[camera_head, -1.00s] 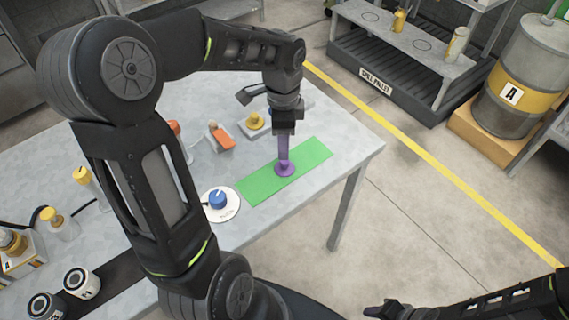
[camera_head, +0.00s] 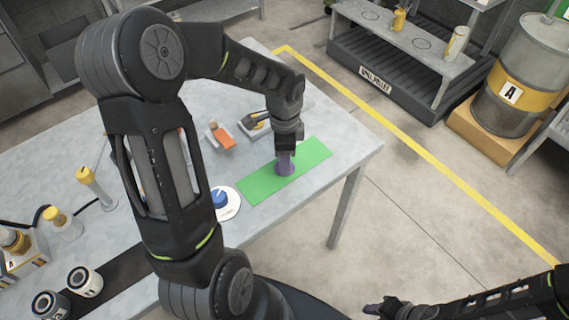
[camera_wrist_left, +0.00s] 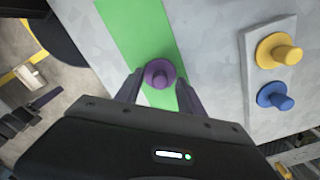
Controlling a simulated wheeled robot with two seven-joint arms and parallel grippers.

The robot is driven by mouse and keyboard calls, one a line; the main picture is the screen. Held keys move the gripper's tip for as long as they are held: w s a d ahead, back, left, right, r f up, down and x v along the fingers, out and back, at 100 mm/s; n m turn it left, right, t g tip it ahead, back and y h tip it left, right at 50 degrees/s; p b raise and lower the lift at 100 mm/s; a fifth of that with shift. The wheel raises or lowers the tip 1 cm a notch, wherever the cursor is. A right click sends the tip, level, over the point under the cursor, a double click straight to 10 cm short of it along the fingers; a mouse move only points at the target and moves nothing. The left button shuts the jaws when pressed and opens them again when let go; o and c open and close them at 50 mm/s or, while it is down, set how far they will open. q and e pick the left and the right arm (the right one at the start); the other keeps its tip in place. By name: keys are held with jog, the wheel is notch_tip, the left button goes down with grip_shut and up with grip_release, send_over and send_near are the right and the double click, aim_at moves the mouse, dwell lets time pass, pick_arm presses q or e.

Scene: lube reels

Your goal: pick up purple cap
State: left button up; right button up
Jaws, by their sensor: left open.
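The purple cap (camera_head: 285,170) stands on the green mat (camera_head: 258,186) on the table. In the left wrist view the cap (camera_wrist_left: 159,75) shows from above, with a round flange and a knob in the middle. My left gripper (camera_head: 285,155) points down right over the cap. In the left wrist view its two fingers (camera_wrist_left: 160,90) are apart, one on each side of the cap. The gripper is open, and I cannot tell whether the fingers touch the cap. My right gripper (camera_head: 385,308) is at the bottom, off the table, and its jaws are too small to read.
An orange block (camera_head: 221,138) and bottles stand farther left.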

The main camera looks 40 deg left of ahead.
dwell(0.5)
pick_arm(q)
grip_shut()
dwell(0.3)
